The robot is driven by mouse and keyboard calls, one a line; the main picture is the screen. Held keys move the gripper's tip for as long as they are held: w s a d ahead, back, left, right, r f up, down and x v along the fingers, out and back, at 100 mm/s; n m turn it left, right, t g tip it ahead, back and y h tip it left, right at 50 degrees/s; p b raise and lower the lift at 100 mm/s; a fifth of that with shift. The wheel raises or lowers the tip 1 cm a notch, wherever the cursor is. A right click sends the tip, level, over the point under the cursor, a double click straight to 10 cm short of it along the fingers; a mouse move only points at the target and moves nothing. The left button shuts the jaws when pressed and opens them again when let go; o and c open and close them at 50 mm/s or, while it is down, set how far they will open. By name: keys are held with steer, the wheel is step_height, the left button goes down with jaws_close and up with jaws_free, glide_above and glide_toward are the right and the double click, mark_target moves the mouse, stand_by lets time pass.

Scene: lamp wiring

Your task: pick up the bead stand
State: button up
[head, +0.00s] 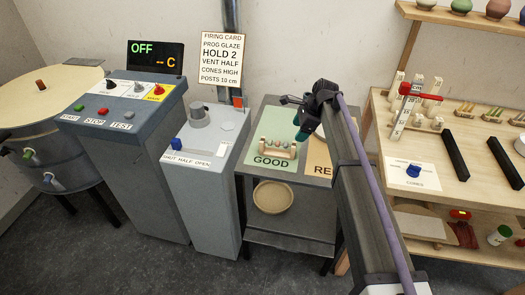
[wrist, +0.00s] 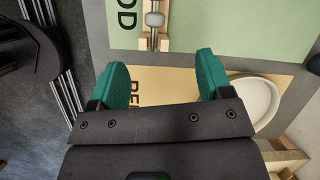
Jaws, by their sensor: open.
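The bead stand (head: 278,148), a small pale wooden rack with rounded grey beads, stands on the green GOOD mat (head: 290,120) on the grey table. In the wrist view, part of the bead stand (wrist: 154,30) shows at the top centre, cut off by the frame edge. My gripper (head: 304,130) is above the table, to the right of the stand in the head view. In the wrist view, my gripper (wrist: 161,68) has its green fingers wide apart with nothing between them, over the tan mat (wrist: 150,82) and short of the stand.
The tan mat lies beside the green one, its label partly hidden by my arm. A grey box with a knob (head: 198,115) stands left of the table. A wooden shelf unit (head: 445,185) stands right. A round dish (head: 273,197) sits on the table's lower shelf.

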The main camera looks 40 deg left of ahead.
mark_target(293, 145)
steer(key=f+m+b, duration=0.1)
steer(key=b, duration=0.1)
steer(key=f+m+b, duration=0.1)
steer(key=f, duration=0.1)
steer(key=s+f+m+b, duration=0.1)
steer(key=f+b, duration=0.1)
steer(key=shift+a+f+b, duration=0.15)
steer(key=shift+a+b, duration=0.2)
steer(key=shift+a, duration=0.1)
steer(key=b+x, duration=0.4)
steer(key=shift+f+b, duration=0.3)
steer(key=shift+f, duration=0.2)
steer(key=shift+s+f, duration=0.1)
steer(key=shift+f, duration=0.05)
steer(key=shift+r, duration=0.3)
steer(key=c, duration=1.1)
